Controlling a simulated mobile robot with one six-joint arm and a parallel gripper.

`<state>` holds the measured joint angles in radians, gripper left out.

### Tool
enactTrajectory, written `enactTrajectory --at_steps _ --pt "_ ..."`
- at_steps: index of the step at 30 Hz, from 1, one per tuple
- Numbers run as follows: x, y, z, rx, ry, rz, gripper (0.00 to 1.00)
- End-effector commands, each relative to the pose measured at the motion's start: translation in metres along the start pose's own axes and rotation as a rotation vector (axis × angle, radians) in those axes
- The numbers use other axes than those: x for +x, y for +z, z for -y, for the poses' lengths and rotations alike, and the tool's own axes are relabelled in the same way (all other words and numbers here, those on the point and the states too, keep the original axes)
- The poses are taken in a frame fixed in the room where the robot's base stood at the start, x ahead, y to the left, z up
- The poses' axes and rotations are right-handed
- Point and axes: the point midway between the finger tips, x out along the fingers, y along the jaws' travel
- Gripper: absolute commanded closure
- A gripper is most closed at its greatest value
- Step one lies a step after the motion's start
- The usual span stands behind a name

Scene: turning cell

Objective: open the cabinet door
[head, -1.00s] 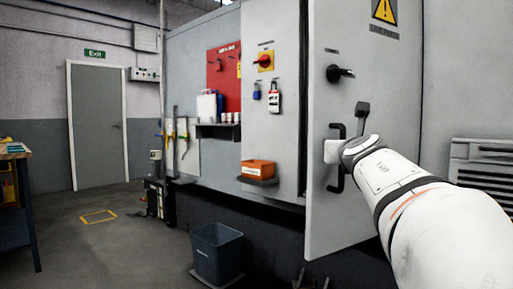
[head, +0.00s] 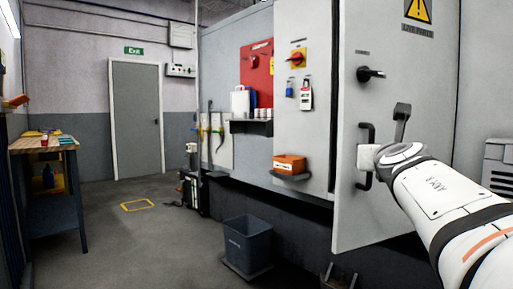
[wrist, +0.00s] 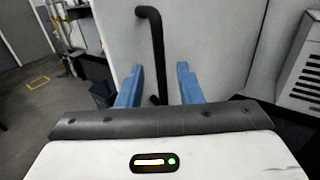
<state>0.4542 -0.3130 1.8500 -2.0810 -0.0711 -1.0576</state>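The grey cabinet door (head: 355,215) stands ajar at the right of the head view, its left edge swung out from the cabinet front. It bears a black upright bar handle (head: 367,135), a black rotary knob (head: 370,74) and a warning sign (head: 418,10). My gripper (head: 364,160) is at the handle, its fingers mostly hidden there. In the wrist view, my gripper's two blue fingers (wrist: 159,86) are spread on either side of the handle (wrist: 157,50), with visible gaps. Contact with the bar cannot be told.
A grey bin (head: 248,245) stands on the floor left of the door. An orange box (head: 290,163) sits on a small shelf on the cabinet front. A workbench (head: 45,143) is at far left. A vented grey unit (head: 497,165) is at right. Floor at left is mostly clear.

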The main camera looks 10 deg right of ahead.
Motion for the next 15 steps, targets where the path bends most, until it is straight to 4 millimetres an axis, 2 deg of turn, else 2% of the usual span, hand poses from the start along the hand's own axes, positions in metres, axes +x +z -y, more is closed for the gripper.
enactTrajectory --at_steps 1,5,8,11,13,15 --pt "0.000 0.000 0.000 0.000 0.000 0.000 0.68" --pt "0.000 -0.004 -0.001 0.044 -0.004 -0.001 0.79" --pt "0.001 -0.017 -0.005 0.193 -0.021 -0.008 0.87" --pt "0.001 -0.045 -0.008 0.460 -0.070 -0.033 0.95" --pt "-0.001 -0.074 -0.010 0.692 -0.134 -0.065 1.00" --pt "-0.007 -0.111 -0.012 0.932 -0.223 -0.107 1.00"
